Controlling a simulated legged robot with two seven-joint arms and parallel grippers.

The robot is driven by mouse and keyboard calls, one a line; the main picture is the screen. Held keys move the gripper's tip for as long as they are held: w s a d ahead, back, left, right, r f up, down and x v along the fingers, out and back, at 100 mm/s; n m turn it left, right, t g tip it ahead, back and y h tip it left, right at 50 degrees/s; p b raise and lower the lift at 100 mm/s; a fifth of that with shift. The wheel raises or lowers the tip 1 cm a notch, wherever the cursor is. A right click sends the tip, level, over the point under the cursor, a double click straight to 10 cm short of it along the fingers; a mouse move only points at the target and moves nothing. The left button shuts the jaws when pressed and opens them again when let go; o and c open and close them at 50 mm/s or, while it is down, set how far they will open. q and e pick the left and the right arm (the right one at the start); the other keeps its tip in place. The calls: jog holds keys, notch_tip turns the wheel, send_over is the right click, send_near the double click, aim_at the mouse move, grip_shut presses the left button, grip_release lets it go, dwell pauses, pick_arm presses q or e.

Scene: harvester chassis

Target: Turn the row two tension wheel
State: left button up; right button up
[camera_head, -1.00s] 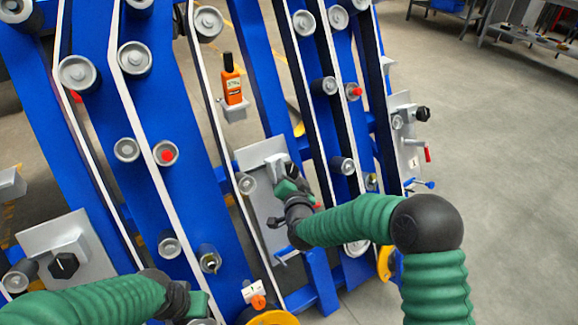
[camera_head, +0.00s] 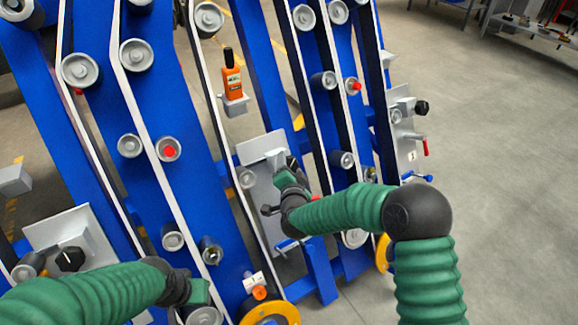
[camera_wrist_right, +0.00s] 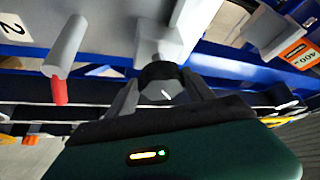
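The row two tension wheel is a black faceted knob on a grey bracket (camera_head: 262,156); the knob (camera_wrist_right: 162,82) shows in the middle of the right wrist view with a small white mark. A label with a 2 (camera_wrist_right: 13,26) is at that view's upper left. My right gripper (camera_wrist_right: 162,88) has one finger on each side of the knob, seemingly against its sides. In the head view my right gripper (camera_head: 290,173) partly hides the knob. My left gripper (camera_head: 198,291) is low in the head view, away from this wheel; its fingers cannot be made out.
A grey lever with a red tip (camera_wrist_right: 60,72) is left of the knob in the wrist view. Blue frames with rollers and white belts surround the arms. Another black knob (camera_head: 70,259) is at lower left.

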jog(key=shift+o, duration=1.2)
jog(key=shift+s+r, duration=0.1)
jog(key=shift+s, duration=0.05)
jog(key=p+v, duration=0.3)
jog(key=v, duration=1.3)
jog(key=shift+s, duration=0.25)
